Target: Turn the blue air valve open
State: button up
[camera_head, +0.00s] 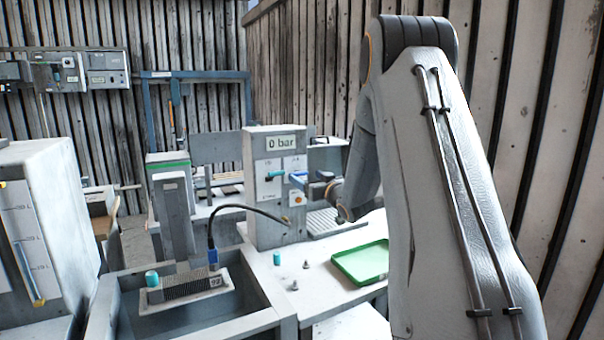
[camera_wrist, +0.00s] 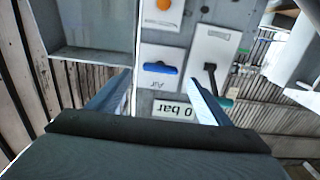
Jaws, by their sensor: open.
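The blue air valve handle (camera_wrist: 160,68) sits on a white plate marked "Air", upside down in the wrist view. The handle lies crosswise in that picture, between the two fingers of my gripper (camera_wrist: 160,79). In the head view the blue handle (camera_head: 297,181) shows at the right of the panel's front, just beside my gripper (camera_head: 311,184). My gripper is open and faces the panel. No finger visibly touches the handle; the exact gap in depth cannot be told.
The grey panel box (camera_head: 258,218) shows a "0 bar" display (camera_head: 281,142). A teal-ended lever (camera_head: 274,175) is left of the air valve. An orange button (camera_wrist: 164,4) sits near the blue handle. A green tray (camera_head: 361,263) and small parts lie on the bench.

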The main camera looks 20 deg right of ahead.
aim_at(300, 173)
jog(key=shift+w+a+p, duration=0.1)
jog(key=shift+w+p, duration=0.55)
jog(key=shift+w, duration=1.7)
jog(key=c, duration=1)
jog(key=shift+c, duration=0.2)
